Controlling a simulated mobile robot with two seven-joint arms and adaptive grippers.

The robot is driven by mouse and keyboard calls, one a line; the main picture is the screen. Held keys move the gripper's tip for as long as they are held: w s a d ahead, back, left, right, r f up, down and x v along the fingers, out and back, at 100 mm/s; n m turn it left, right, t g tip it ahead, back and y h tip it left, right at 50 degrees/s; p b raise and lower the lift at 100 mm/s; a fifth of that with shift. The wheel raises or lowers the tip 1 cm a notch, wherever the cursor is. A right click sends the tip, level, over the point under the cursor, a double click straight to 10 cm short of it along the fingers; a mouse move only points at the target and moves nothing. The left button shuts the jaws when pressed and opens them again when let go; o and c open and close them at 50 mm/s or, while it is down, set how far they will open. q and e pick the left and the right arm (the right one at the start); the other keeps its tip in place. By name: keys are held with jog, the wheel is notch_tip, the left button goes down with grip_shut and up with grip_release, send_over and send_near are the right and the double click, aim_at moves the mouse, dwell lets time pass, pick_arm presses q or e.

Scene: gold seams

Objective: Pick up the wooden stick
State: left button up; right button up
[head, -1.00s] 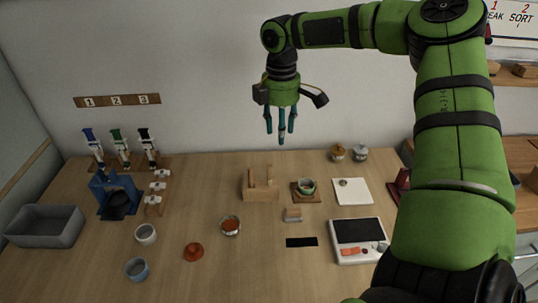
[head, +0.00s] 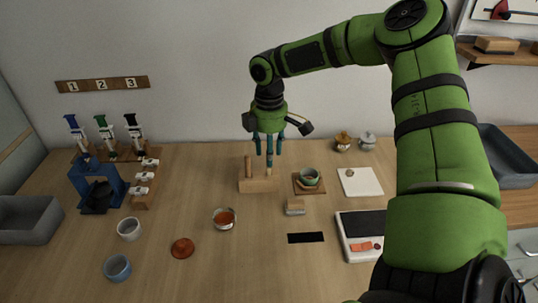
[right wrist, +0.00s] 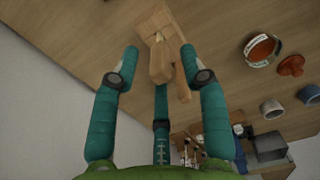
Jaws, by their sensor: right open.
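A light wooden block (head: 262,186) stands on the table with two upright wooden sticks in it. The left stick (head: 248,168) shows clear of my fingers. The right stick (head: 268,174) is mostly hidden behind my right gripper (head: 269,157), which points down just above the block. In the right wrist view, one stick (right wrist: 160,65) lies between the open teal fingers of the gripper (right wrist: 159,60), with no clear contact. The other stick (right wrist: 182,80) is just outside, beside the right finger. My left gripper is not in view.
Right of the block are a green bowl (head: 309,177) on a wooden board, a small wooden-topped piece (head: 295,206) and a white card (head: 361,182). A tool rack (head: 145,185) stands left.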

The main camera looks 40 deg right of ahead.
jog(key=shift+f, duration=0.3)
jog(key=c, duration=0.8)
